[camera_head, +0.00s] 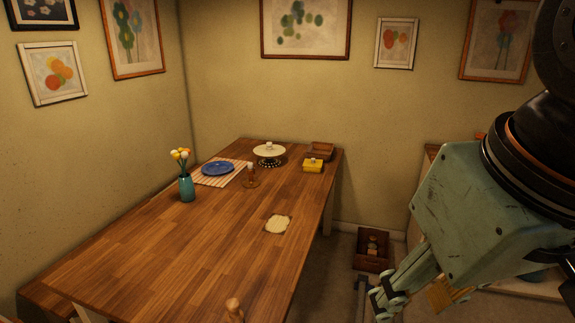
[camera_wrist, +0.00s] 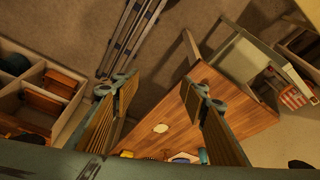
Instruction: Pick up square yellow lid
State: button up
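The square yellow lid (camera_head: 313,162) appears to sit on a small yellow box at the far right end of the wooden table, with a small light knob on top. In the wrist view a small yellow patch (camera_wrist: 126,154) near the bottom edge looks like it, partly hidden by my gripper. My gripper (camera_head: 385,298) hangs at the right, off the table and well apart from the lid. In the wrist view my gripper (camera_wrist: 157,84) has its fingers wide apart with nothing between them.
The table (camera_head: 170,255) holds a teal vase (camera_head: 187,188) of flowers, a blue plate (camera_head: 218,168) on a striped mat, a cake stand (camera_head: 269,150), a brown tray (camera_head: 321,148) and a cream cloth (camera_head: 278,224). A wooden crate (camera_head: 372,262) stands on the floor. The table's front is mostly clear.

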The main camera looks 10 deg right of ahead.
jog(key=shift+o, duration=0.6)
jog(key=o, duration=1.4)
jog(key=shift+c, duration=0.2)
jog(key=shift+w, duration=0.1)
